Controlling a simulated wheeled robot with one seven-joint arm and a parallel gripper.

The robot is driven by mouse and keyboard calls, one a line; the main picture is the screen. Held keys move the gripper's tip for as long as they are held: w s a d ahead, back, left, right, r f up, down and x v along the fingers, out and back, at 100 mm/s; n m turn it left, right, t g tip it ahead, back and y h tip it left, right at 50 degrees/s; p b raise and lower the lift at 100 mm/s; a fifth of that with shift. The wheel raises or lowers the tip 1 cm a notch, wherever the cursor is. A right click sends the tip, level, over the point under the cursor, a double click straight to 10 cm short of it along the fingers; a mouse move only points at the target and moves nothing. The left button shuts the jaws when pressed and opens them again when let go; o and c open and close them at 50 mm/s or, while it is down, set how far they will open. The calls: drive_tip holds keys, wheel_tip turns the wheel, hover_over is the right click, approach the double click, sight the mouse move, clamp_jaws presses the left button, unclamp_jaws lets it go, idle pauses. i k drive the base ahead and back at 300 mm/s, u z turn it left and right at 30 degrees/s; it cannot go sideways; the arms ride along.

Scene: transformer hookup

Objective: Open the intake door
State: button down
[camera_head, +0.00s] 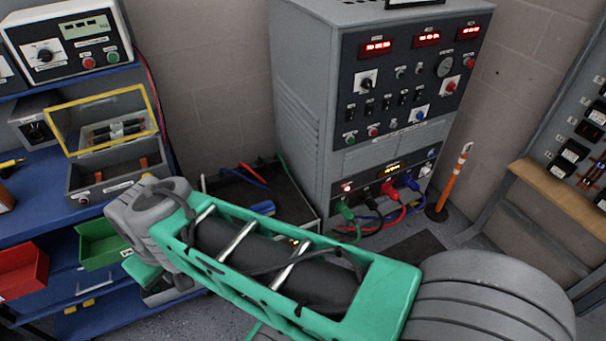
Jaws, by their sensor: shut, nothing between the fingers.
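I cannot pick out a thing clearly marked as the intake door. On the left shelf, a grey box (88,186) has a yellow-framed clear lid (56,128) that stands raised; a dark object with reddish ends shows through it. A tall grey cabinet (303,112) with a dark control panel stands in the middle, and no open door shows on its visible faces. My green and grey arm crosses the lower picture, with its grey wrist end in front of the shelves at left. My gripper's fingers are not seen; the wrist hides that area.
A meter box (65,43) stands on the upper left shelf. Red (22,272) and green (102,245) bins sit below. Coloured cables plug into the cabinet's lower front. An orange post (451,184) stands right of it. A wood-edged bench (570,196) is at far right.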

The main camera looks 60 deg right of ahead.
sight(385, 206)
drive_tip(key=u, duration=0.45)
drive_tip(key=k, duration=0.7)
drive_tip(key=z, duration=1.5)
